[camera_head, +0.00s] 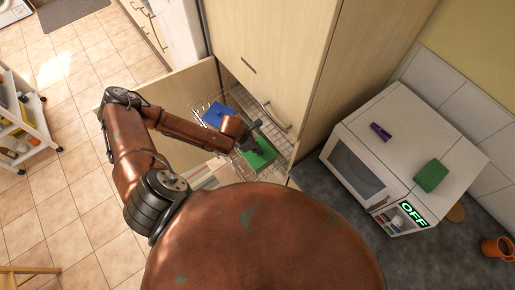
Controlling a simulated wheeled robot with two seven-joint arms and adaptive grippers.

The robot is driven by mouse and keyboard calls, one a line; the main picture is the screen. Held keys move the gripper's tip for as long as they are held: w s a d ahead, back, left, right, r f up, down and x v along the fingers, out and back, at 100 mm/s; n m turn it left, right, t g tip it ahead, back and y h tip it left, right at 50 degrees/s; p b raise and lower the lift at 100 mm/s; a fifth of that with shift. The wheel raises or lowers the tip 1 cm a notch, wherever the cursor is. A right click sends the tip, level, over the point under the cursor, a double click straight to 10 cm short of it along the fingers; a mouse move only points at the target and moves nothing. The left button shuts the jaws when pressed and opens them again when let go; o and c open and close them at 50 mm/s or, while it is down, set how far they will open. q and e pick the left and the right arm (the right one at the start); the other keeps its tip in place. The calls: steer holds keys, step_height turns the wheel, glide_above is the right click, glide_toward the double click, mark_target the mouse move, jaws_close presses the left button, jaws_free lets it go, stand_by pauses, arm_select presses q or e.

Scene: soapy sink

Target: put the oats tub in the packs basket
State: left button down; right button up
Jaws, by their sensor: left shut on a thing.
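My left gripper (251,131) is inside an open cupboard, over a wire basket (199,109) on a pull-out frame. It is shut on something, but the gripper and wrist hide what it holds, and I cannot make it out. A green pack (259,154) shows just below the gripper; I cannot tell whether they touch. A blue pack (217,115) lies in the basket left of the gripper. I cannot clearly pick out the oats tub. My right gripper is not in view.
A tall wooden cupboard door (265,50) stands close behind the gripper. A white microwave (400,150) on the dark counter bears a green block (431,175) and a purple clip (381,131). An orange mug (497,248) stands at right. A white trolley (30,120) stands left; tiled floor between is clear.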

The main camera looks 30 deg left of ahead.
arm_select(q)
steer(key=shift+p, duration=0.4)
steer(key=shift+f, duration=0.3)
stand_by(0.9)
steer(key=shift+p, duration=0.6)
steer(key=shift+f, duration=0.1)
stand_by(0.4)
steer(key=c, duration=1.8)
jaws_free()
steer(key=shift+o, duration=0.2)
steer(key=o, duration=0.5)
